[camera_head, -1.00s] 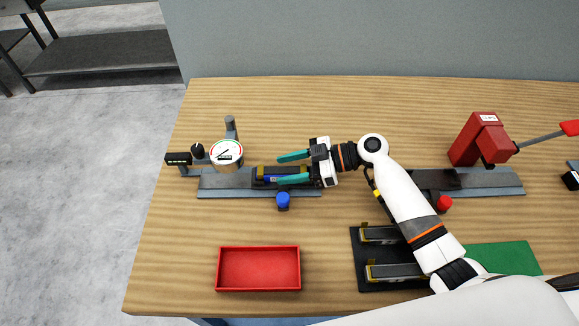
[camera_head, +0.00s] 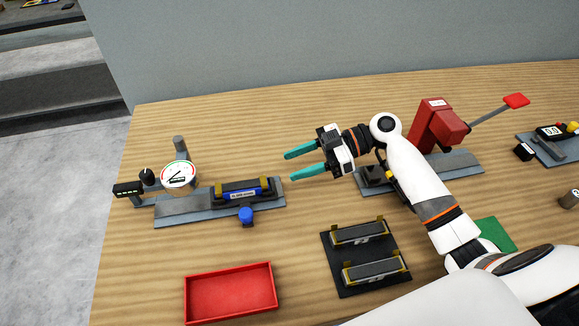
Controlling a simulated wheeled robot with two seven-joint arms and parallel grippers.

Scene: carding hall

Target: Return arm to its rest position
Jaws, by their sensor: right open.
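My right gripper (camera_head: 306,162) has teal fingers, spread open and empty. It is above the wooden table, to the right of the gauge fixture and apart from it. My right arm (camera_head: 412,180) reaches in from the lower right, partly covering the press fixture's base and the green mat. A dark block with yellow ends and a blue label (camera_head: 243,190) sits on the grey plate of the gauge fixture (camera_head: 190,208). My left gripper does not show.
A round gauge (camera_head: 179,176) and blue knob (camera_head: 246,215) belong to the left fixture. A red press (camera_head: 437,125) with a lever stands behind my arm. A red tray (camera_head: 230,293) looks empty. A black mat (camera_head: 339,262) holds two similar blocks. A green mat (camera_head: 496,233) lies right.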

